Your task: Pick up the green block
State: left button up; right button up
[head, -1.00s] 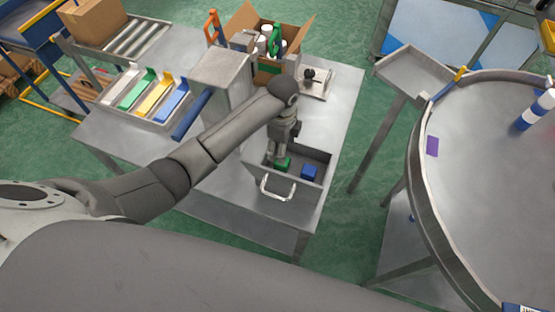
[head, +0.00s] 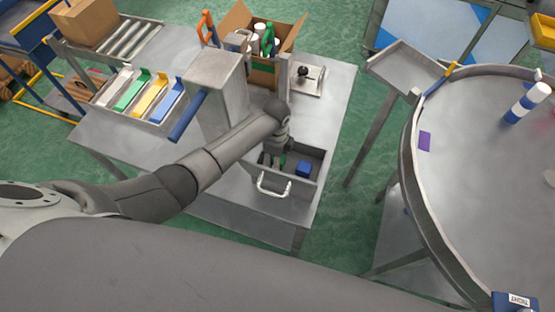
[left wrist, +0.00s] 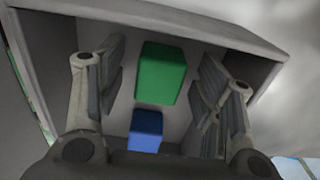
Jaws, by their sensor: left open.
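The green block (left wrist: 161,72) lies in an open metal drawer (left wrist: 58,65). In the left wrist view it sits between the two fingers of my left gripper (left wrist: 158,88), with a gap on each side. The gripper is open and empty. In the head view my left gripper (head: 274,160) reaches down into the drawer, and the green block (head: 282,160) shows only partly beside its fingers. My right gripper is not in view.
A blue block (left wrist: 145,130) lies in the same drawer close to the green one; it also shows in the head view (head: 302,168). The drawer walls and its front handle (head: 272,188) surround the gripper. A cardboard box (head: 264,72) with bottles stands on the table behind.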

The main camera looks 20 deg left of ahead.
pick_arm(q)
jog(key=c, duration=1.1)
jog(key=shift+r, duration=0.15)
